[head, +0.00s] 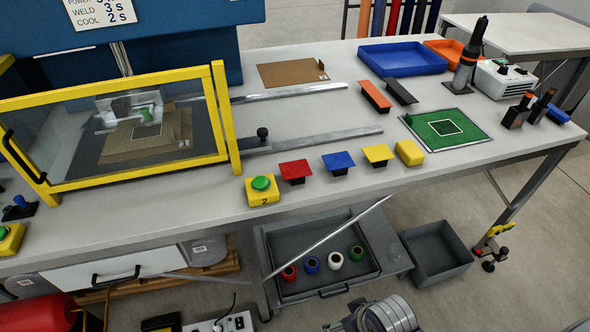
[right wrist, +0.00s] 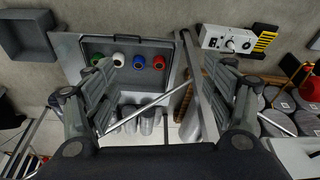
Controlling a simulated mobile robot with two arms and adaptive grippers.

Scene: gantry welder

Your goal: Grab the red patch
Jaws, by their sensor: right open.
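The red patch (head: 296,169) is a small flat red piece on a black block. It sits on the grey table (head: 350,220) near its front edge, in the head view, left of a blue patch (head: 338,160) and a yellow patch (head: 378,154) on like blocks. My right gripper (right wrist: 155,82) shows in the right wrist view with its fingers wide apart and nothing between them. That view looks down on the drawer area, and the red patch is not in it. My left gripper is not in view.
A yellow button box (head: 262,190) with a green button stands left of the red patch. Behind are metal rails (head: 330,138) and a yellow-framed welding enclosure (head: 222,120). A grey drawer (head: 300,222) with coloured rolls sits below the table, crossed by a thin rod.

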